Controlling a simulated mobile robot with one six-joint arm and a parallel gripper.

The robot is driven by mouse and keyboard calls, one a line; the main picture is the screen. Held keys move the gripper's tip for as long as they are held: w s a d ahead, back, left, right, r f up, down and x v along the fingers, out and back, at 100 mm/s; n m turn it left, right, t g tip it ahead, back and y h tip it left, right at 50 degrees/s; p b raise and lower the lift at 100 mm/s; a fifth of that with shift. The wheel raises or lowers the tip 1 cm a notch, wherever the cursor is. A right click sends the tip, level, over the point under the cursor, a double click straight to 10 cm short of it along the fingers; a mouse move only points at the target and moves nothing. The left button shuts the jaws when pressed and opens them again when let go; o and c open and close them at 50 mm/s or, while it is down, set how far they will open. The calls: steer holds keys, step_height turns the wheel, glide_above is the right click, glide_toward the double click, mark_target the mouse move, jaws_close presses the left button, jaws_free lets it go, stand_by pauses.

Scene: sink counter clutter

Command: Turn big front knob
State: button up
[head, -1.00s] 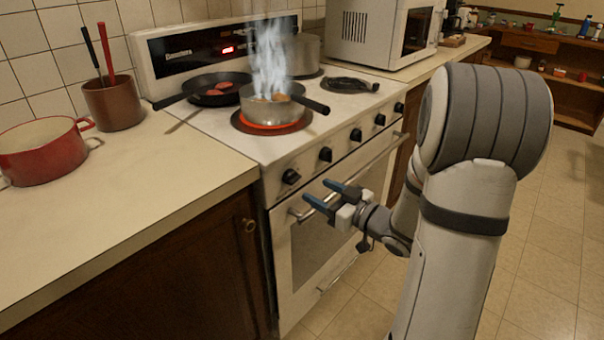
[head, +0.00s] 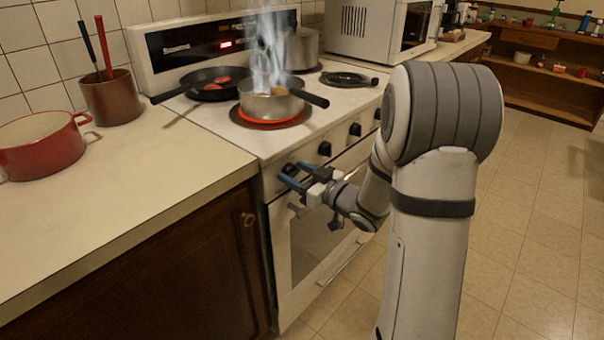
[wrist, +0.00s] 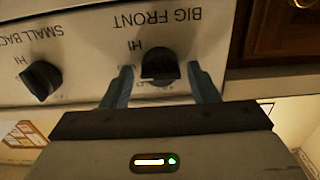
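The big front knob (wrist: 160,65) is black, under the upside-down label "BIG FRONT" in the wrist view. In the head view it is the leftmost knob (head: 289,169) on the stove front, partly covered by my gripper (head: 294,174). My gripper (wrist: 160,70) is open, with one blue finger on each side of the knob. A small gap shows on both sides, so the fingers do not appear to grip it. A steaming pot (head: 271,102) stands on the glowing front burner (head: 268,122).
The small back knob (wrist: 41,80) is beside the big front knob. The oven door handle (head: 345,165) runs below the knobs. A frying pan (head: 213,84) and a back pot (head: 303,50) are on the stove. A red pot (head: 42,150) stands on the left counter.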

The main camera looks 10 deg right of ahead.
steer(key=c, duration=0.8)
steer(key=shift+f+b, duration=0.15)
steer(key=shift+b, duration=0.35)
steer(key=shift+n, duration=0.5)
steer(key=shift+r, duration=0.2)
steer(key=o, duration=0.9)
steer(key=shift+o, duration=0.2)
steer(key=v, duration=0.7)
steer(key=shift+s+d, duration=0.25)
steer(key=shift+s, duration=0.05)
